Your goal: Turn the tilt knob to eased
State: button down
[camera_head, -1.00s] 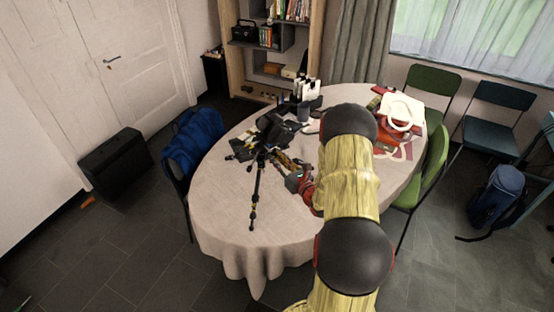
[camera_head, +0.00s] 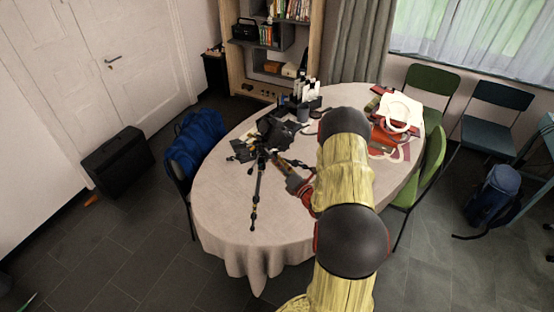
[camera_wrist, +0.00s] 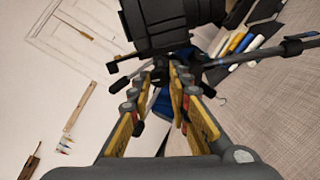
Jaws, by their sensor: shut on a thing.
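The black tripod (camera_head: 256,190) stands on the table, one leg reaching toward the front edge. Its dark head (camera_head: 275,130) is at the top; the black head and mount (camera_wrist: 165,22) fill the upper middle of the wrist view. My gripper (camera_head: 272,157) comes in from the right, beside the tripod head. In the wrist view the yellow-sided fingers of my gripper (camera_wrist: 161,75) converge just below the mount. They are shut on a small dark part there, apparently the tilt knob, mostly hidden between the fingertips. Its setting cannot be read.
The round table (camera_head: 220,215) has a pale cloth with bare room at front left. Bottles (camera_head: 305,92) stand behind the tripod. A red and white item (camera_head: 398,112) lies at the right. Pens (camera_wrist: 240,42) and a wooden strip (camera_wrist: 80,107) lie beneath. Chairs surround the table.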

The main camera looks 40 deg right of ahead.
jog(key=m+p, duration=0.4)
jog(key=m, duration=0.4)
jog(key=shift+m, duration=0.4)
dwell(0.4)
jog(key=c, duration=1.9)
grip_release()
jog(key=s, duration=0.4)
jog(key=s+a, duration=0.1)
jog(key=s, duration=0.7)
jog(key=shift+a, duration=0.4)
jog(key=shift+w, duration=0.1)
